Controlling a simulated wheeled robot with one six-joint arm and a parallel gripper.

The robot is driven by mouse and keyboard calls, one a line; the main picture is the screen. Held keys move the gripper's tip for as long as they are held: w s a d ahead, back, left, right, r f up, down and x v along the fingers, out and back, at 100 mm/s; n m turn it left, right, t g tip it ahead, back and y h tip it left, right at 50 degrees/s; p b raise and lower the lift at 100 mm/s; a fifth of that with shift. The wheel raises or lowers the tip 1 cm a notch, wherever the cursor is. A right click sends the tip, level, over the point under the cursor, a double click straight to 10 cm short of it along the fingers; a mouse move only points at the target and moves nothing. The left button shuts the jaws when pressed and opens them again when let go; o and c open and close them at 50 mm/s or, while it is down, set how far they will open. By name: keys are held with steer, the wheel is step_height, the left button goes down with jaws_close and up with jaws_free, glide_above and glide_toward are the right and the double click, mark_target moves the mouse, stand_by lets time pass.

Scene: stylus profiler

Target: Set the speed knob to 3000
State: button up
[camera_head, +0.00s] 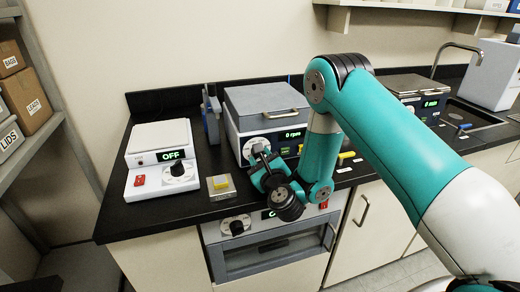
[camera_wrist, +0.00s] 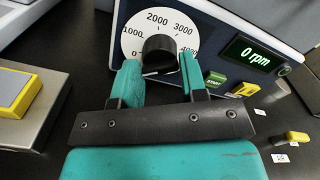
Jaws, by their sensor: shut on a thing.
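The speed knob (camera_wrist: 159,52) is black and sits on a white dial (camera_wrist: 134,43) marked from 0 to 4000. The 3000 mark (camera_wrist: 183,25) is up and right of the knob. My gripper (camera_wrist: 160,75) has its teal fingers on either side of the knob and is shut on it. The knob's pointer is not clear to me. The green display (camera_wrist: 253,54) beside the dial reads 0 rpm. In the head view, my gripper (camera_head: 262,158) is at the front of the grey, lidded machine (camera_head: 265,101), and the arm hides part of that front.
A white device (camera_head: 160,158) with an OFF display stands at the left. A yellow block on a grey base (camera_head: 220,187) lies between them. Green and yellow buttons (camera_wrist: 244,89) sit under the display. A second machine (camera_head: 415,86) and a sink (camera_head: 465,122) are farther right.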

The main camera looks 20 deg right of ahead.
steer(key=shift+r+n+p, duration=0.25)
steer(key=shift+n+p, duration=0.5)
steer(key=shift+n, duration=0.35)
steer(key=shift+n+p, duration=0.85)
steer(key=shift+n, duration=0.35)
steer(key=n+p, duration=0.1)
steer(key=n, duration=0.2)
steer(key=shift+f+p, duration=0.1)
steer(key=shift+p, duration=0.2)
steer(key=shift+f+n, duration=0.2)
steer(key=shift+n, duration=0.4)
